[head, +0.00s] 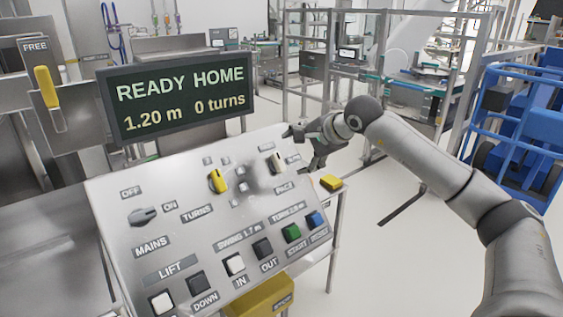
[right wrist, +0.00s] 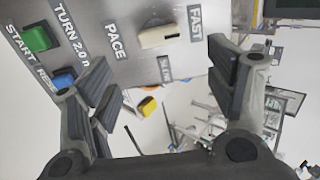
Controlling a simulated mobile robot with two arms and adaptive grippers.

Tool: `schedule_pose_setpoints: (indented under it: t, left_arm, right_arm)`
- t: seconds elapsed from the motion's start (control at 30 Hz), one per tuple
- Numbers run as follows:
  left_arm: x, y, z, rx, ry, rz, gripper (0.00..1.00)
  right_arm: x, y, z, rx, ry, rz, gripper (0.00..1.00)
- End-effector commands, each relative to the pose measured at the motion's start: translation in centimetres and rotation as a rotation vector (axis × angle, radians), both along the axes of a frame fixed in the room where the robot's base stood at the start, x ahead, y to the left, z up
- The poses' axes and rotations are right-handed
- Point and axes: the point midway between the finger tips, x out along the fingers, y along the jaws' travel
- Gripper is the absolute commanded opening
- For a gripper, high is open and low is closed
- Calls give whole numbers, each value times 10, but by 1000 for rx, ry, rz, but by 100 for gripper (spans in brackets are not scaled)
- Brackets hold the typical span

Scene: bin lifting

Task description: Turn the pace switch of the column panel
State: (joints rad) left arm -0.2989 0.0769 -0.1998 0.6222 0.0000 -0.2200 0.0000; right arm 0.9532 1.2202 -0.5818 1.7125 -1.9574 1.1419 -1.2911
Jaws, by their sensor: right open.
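The column panel (head: 155,245) is a tilted grey metal plate with several switches and buttons. The cream pace switch (head: 277,161) sits at its upper right, above the PACE label. My right gripper (head: 298,152) is open at the panel's right upper edge, just right of the switch. In the right wrist view the pace switch (right wrist: 158,37) lies ahead of the open, empty fingers of my right gripper (right wrist: 160,88), between the PACE and FAST labels. The fingers look apart from the switch. My left gripper is not in view.
A display (head: 180,95) behind the panel reads READY HOME, 1.20 m, 0 turns. A yellow turns knob (head: 217,181) and a grey mains knob (head: 143,216) are left of the pace switch. A yellow block (head: 331,182) sticks out at the right edge. Blue railing (head: 510,130) stands far right.

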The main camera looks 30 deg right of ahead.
Motion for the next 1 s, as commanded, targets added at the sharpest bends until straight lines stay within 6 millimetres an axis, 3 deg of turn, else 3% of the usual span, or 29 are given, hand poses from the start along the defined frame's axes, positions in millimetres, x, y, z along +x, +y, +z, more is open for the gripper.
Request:
schedule_pose_setpoints:
  t: [0.17, 0.6, 1.0]
  left_arm:
    - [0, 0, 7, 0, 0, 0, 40]
    - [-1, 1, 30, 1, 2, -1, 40]
    - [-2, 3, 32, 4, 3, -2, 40]
  right_arm:
    - [12, -1, -9, -7, 5, -3, 77]
    - [70, 4, -58, -3, 5, -3, 77]
    - [81, 5, -69, -5, 4, -3, 77]
